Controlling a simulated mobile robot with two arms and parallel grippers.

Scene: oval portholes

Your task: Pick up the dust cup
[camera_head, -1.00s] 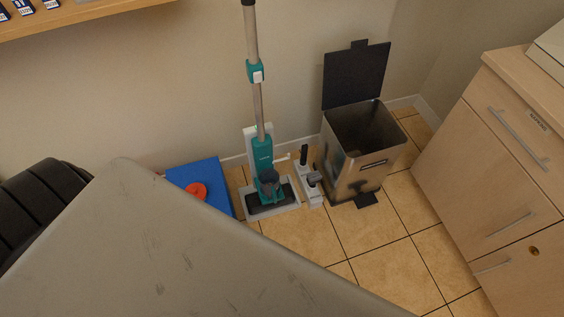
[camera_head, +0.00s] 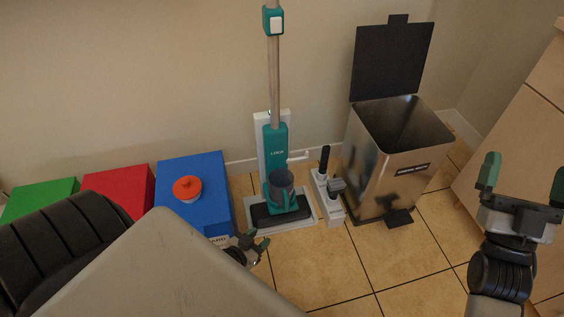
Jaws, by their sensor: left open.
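The dust cup (camera_head: 281,184) is a dark grey cup at the lower front of the teal stick vacuum (camera_head: 277,148). The vacuum stands upright on its light grey base against the wall. My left gripper (camera_head: 254,240) is open and empty, low and to the left of the vacuum, apart from the cup; my grey body hides part of it. My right gripper (camera_head: 525,180) is open and empty at the right edge, far from the cup.
A steel bin (camera_head: 395,160) with its black lid raised stands right of the vacuum, beside a small accessory holder (camera_head: 328,190). Blue (camera_head: 205,165), red (camera_head: 118,182) and green (camera_head: 38,198) boxes stand left; an orange-lidded container (camera_head: 187,189) sits on the blue one. Tiled floor in front is clear.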

